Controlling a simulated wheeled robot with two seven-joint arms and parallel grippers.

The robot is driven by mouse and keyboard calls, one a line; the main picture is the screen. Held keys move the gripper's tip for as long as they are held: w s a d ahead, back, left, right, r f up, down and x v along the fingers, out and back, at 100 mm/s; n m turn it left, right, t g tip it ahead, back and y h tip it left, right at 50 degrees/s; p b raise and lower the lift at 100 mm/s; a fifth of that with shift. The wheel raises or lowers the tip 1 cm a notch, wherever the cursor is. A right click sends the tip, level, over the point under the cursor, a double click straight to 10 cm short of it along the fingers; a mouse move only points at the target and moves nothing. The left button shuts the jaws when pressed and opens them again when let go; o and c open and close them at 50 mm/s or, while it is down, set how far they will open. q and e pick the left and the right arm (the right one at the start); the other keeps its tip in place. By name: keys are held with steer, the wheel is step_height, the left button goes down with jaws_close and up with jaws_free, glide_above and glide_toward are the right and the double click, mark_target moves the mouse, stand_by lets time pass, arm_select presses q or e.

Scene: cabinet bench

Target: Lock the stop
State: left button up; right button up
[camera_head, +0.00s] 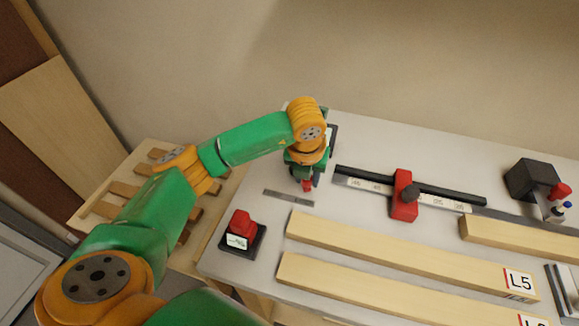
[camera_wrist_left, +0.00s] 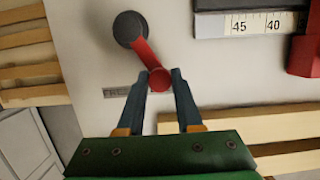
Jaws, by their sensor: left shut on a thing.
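A red lever (camera_wrist_left: 145,54) reaches from a dark round base (camera_wrist_left: 129,29) in the left wrist view. Its rounded red end (camera_wrist_left: 160,80) sits between the fingers of my left gripper (camera_wrist_left: 162,76), which is shut on it. In the head view my left gripper (camera_head: 306,184) is at the bench's back left, with a bit of red showing at its tips; my arm hides most of the lever. My right gripper is not in view.
A scale strip (camera_head: 370,185) runs along the rail. A red switch on a black base (camera_head: 242,232) stands front left. Pale boards (camera_head: 390,250) lie across the front, one marked L5. A black block (camera_head: 532,180) stands at right. The slatted rack (camera_head: 125,190) is left.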

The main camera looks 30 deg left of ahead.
arm_select(q)
steer(key=shift+w+d, duration=0.25)
stand_by(0.3)
steer(key=o, duration=0.8)
step_height(320, 180, up, 9)
steer(key=p, duration=0.6)
steer(key=shift+r, duration=0.1)
